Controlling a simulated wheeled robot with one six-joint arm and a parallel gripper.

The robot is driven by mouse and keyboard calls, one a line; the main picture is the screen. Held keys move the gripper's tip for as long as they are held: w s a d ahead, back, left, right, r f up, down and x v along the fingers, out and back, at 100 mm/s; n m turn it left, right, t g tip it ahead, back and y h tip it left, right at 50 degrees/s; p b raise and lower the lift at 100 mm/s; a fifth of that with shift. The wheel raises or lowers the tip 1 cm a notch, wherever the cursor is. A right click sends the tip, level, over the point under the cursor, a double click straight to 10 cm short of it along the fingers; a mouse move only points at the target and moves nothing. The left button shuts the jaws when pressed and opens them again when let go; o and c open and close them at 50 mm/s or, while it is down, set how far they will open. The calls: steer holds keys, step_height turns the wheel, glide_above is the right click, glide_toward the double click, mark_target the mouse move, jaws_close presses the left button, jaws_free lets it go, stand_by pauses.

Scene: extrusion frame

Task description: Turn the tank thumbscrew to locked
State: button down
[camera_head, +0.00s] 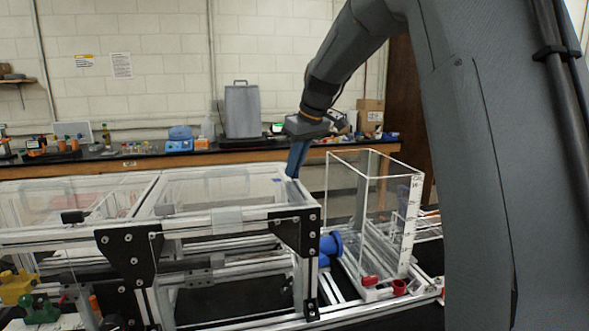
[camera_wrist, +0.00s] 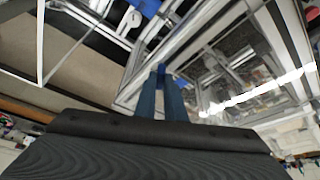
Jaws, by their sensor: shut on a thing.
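My gripper (camera_head: 293,174) points down at the far right part of the aluminium frame's top (camera_head: 250,214). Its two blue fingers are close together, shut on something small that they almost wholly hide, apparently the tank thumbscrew. In the wrist view the fingertips (camera_wrist: 161,72) meet at the frame's rail, beside a clear panel. The thumbscrew's own shape and its turn angle cannot be made out. A clear tank (camera_head: 372,205) with a white scale strip stands to the right, apart from my gripper.
A blue flanged fitting (camera_head: 330,244) sits between frame and tank; red parts (camera_head: 370,281) lie at the tank's foot. Black corner plates (camera_head: 297,232) and clear panels bound the frame. A bench (camera_head: 130,160) with bottles and boxes runs along the back wall.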

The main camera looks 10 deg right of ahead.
steer(key=m+h, duration=0.1)
steer(key=m, duration=0.2)
steer(key=m+h, duration=0.1)
steer(key=m, duration=0.2)
steer(key=shift+a+t, duration=0.2)
steer(key=shift+t, duration=0.1)
stand_by(0.4)
steer(key=c, duration=1.8)
jaws_free()
steer(key=shift+c, duration=0.2)
steer(key=b+v, duration=0.2)
steer(key=v, duration=0.6)
steer(key=shift+a, duration=0.2)
steer(key=shift+s+f, duration=0.1)
